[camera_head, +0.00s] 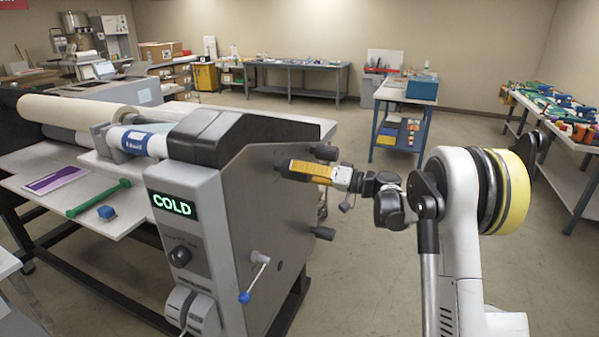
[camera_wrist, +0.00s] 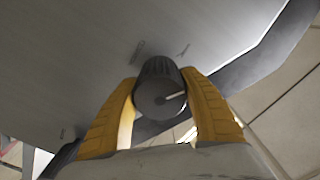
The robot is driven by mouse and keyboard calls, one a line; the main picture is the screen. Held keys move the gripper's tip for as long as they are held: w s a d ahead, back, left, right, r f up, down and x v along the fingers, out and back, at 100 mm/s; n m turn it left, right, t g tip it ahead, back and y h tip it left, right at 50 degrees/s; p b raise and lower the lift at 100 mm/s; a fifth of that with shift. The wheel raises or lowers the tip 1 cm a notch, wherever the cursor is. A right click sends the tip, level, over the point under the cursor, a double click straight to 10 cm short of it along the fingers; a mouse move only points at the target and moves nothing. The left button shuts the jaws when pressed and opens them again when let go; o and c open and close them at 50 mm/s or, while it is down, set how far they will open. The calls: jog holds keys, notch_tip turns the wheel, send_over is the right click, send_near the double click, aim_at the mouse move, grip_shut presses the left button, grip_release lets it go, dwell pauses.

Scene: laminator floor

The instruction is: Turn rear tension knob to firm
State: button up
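The laminator's side panel (camera_head: 265,200) faces my arm. In the wrist view, a dark ribbed knob (camera_wrist: 160,88) with a white pointer line stands out from the panel. The line points right and slightly up in the picture. My gripper (camera_wrist: 160,80) has one yellow finger on each side of the knob, and the fingers appear to touch it. Small marks on the panel near the knob are too blurred to read.
Another dark knob (camera_head: 325,152) sticks out just behind my gripper, and a further one (camera_head: 322,233) lower down. A crank with a blue handle (camera_head: 245,297) is low on the panel. The display (camera_head: 174,206) reads COLD.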

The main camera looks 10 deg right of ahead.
jog(key=shift+m, duration=0.3)
jog(key=m+b, duration=0.1)
jog(key=m, duration=0.9)
jog(key=shift+m+b, duration=0.3)
jog(key=shift+b, duration=0.1)
dwell(0.5)
jog(key=o, duration=1.2)
